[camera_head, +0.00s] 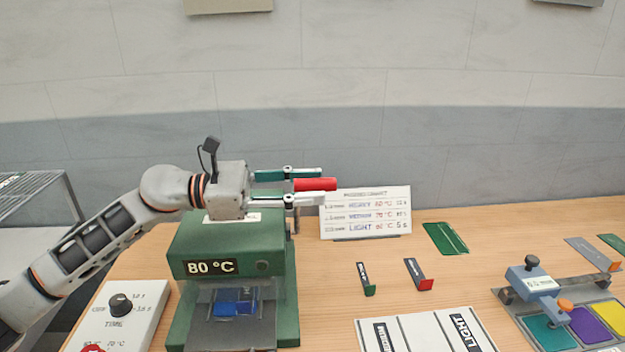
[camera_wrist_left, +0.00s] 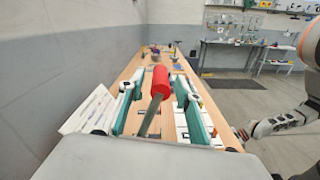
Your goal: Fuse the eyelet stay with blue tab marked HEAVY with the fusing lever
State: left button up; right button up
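The green press (camera_head: 230,240) stands at the left of the table and its plate reads 80 °C. A blue piece (camera_head: 235,302) shows in its front opening, partly covered; no HEAVY mark is readable on it. The red lever grip (camera_head: 315,184) sticks out at the top right of the press, and it shows in the left wrist view (camera_wrist_left: 161,82) on a grey rod. My left gripper (camera_head: 300,186) has its fingers apart, one on each side of the red grip, with gaps visible in the wrist view. Part of my right arm (camera_wrist_left: 280,122) shows there; its fingers are unclear.
A control box (camera_head: 125,310) with a TIME knob stands left of the press. A chart sign (camera_head: 366,212) stands behind. A green-tab stay (camera_head: 365,278) and a red-tab stay (camera_head: 418,275) lie to the right. A white labelled board (camera_head: 425,330) and a fixture (camera_head: 545,295) lie further forward and right.

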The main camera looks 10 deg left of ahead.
pick_arm(q)
jog(key=shift+w+d, duration=0.1)
jog(key=shift+d, duration=0.4)
pick_arm(e)
jog(key=shift+w+r, duration=0.25)
jog(key=shift+r, duration=0.25)
pick_arm(q)
grip_shut()
jog(key=shift+s+f+b, duration=0.2)
jog(key=shift+b, duration=0.2)
jog(key=s+d+f+m+b, duration=0.1)
jog(key=s+f+m+b, duration=0.3)
jog(key=b, duration=0.4)
jog(key=shift+s+d+f+b, duration=0.3)
jog(key=shift+s+f, duration=0.35)
jog(key=shift+s, duration=0.65)
pick_arm(e)
notch_tip(320, 180, down, 10)
jog(key=shift+d+r, duration=0.2)
jog(key=shift+d, duration=0.2)
pick_arm(q)
jog(key=shift+a, duration=0.1)
pick_arm(e)
jog(key=shift+s, duration=0.2)
